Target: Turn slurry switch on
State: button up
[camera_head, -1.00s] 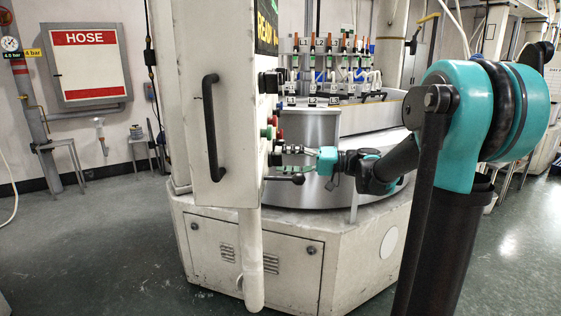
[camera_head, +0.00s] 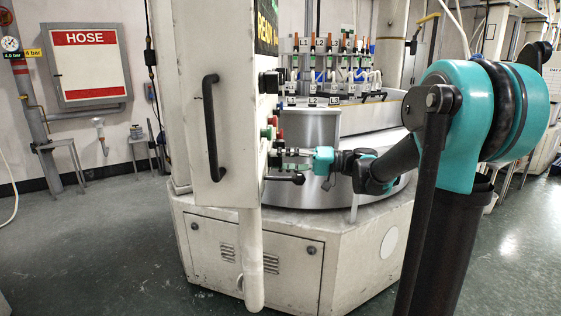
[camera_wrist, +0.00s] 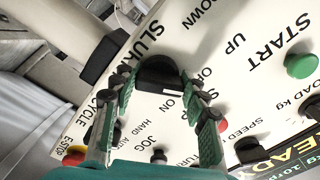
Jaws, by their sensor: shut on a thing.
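The slurry switch is a black rotary knob (camera_wrist: 156,72) on the white control panel, under partly covered lettering that begins "SLUR". A white mark shows on its lower right side, near the words OFF and ON; I cannot tell its exact setting. My gripper (camera_wrist: 158,84) has its green-padded fingers on either side of the knob, shut on it. In the head view, my gripper (camera_head: 295,152) reaches from the right to the side face of the white cabinet (camera_head: 232,140). The knob itself is hidden there by the fingers.
Around the knob sit a green START button (camera_wrist: 301,66), a black speed knob (camera_wrist: 248,150), a jog button (camera_wrist: 158,156) and a red emergency stop (camera_wrist: 74,155). A black lever (camera_head: 290,178) juts out just below my gripper. The round machine tub (camera_head: 312,130) stands behind.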

jog(key=shift+m, duration=0.3)
jog(key=m, duration=1.1)
jog(key=shift+m, duration=0.3)
dwell(0.3)
jog(key=o, duration=1.2)
jog(key=shift+r, duration=0.1)
jog(key=d, duration=1.2)
